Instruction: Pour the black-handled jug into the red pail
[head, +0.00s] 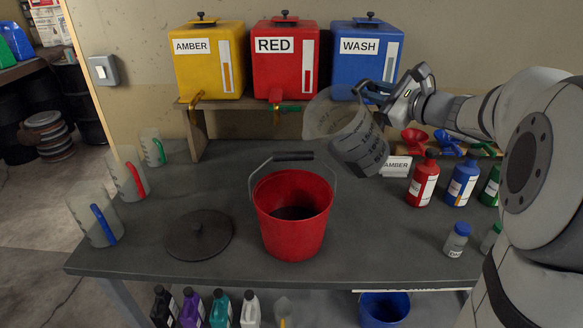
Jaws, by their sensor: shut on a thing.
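A clear jug with dark printed markings (358,143) is held in the air, tilted with its mouth toward the left. My gripper (374,92) is shut on it at its upper right side, where a dark handle partly shows. The red pail (285,232) stands upright on the bench, below and left of the jug, with its wire bail and black grip raised. The jug's mouth is above the pail's right rear side, apart from it. The pail's inside looks dark; I cannot tell its contents. No stream is visible.
Amber (208,75), red (285,75) and blue (364,60) tanks stand on a shelf behind. A dark lid (199,236) lies left of the pail. Jugs with blue (95,218), red (127,178) and green (152,148) handles stand left. Bottles (423,180) stand right.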

